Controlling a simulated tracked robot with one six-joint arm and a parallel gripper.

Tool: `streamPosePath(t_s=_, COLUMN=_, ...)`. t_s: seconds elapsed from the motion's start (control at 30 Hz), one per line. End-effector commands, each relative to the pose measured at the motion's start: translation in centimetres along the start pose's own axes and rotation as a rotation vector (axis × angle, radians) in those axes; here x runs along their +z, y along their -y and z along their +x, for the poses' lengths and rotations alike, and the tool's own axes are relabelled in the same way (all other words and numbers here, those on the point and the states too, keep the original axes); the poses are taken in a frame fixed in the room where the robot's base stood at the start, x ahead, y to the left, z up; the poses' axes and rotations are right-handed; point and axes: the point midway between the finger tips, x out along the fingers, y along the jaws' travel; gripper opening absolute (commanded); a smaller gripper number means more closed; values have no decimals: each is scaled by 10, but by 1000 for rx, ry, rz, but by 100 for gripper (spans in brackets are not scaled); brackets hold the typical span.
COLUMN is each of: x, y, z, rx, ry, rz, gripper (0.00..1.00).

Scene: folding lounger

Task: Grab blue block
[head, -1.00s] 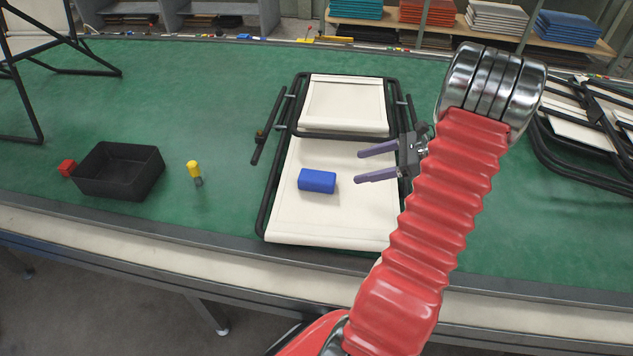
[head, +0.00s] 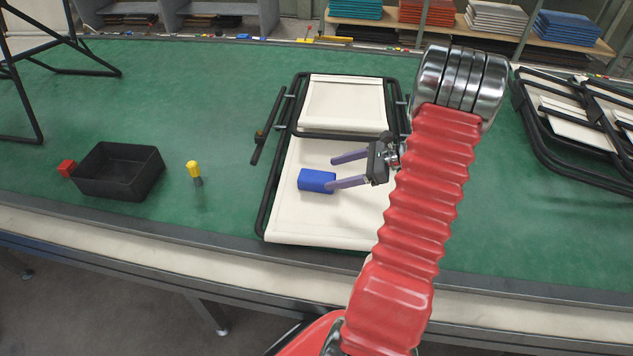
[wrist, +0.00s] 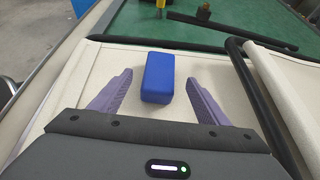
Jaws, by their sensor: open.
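The blue block (head: 313,180) lies on the cream fabric of the folding lounger (head: 300,222), on its lower panel. My gripper (head: 332,172) is open, with its two purple fingers pointing left toward the block. In the head view the near finger overlaps the block's right end. In the wrist view the block (wrist: 158,77) sits ahead, between the lines of the two fingers of my gripper (wrist: 158,95). I cannot tell the fingers' height above the fabric.
The lounger's black frame tube (wrist: 265,85) runs along the right in the wrist view. A black bin (head: 118,172), a red block (head: 67,168) and a yellow-handled tool (head: 194,171) are on the green bench at left. More folded frames (head: 575,115) lie at right.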

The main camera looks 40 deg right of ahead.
Motion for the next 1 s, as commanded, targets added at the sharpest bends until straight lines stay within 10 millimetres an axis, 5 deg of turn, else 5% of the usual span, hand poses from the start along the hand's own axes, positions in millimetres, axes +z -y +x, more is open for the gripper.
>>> streamPosePath(t_s=0.17, x=0, y=0, z=4, rx=1, ry=1, rz=0, gripper=69)
streamPosePath(t_s=0.6, x=-1, y=-1, z=52, rx=2, ry=0, rz=-1, gripper=69)
streamPosePath(t_s=1.0, x=-1, y=-1, z=52, rx=1, ry=0, rz=-1, gripper=69)
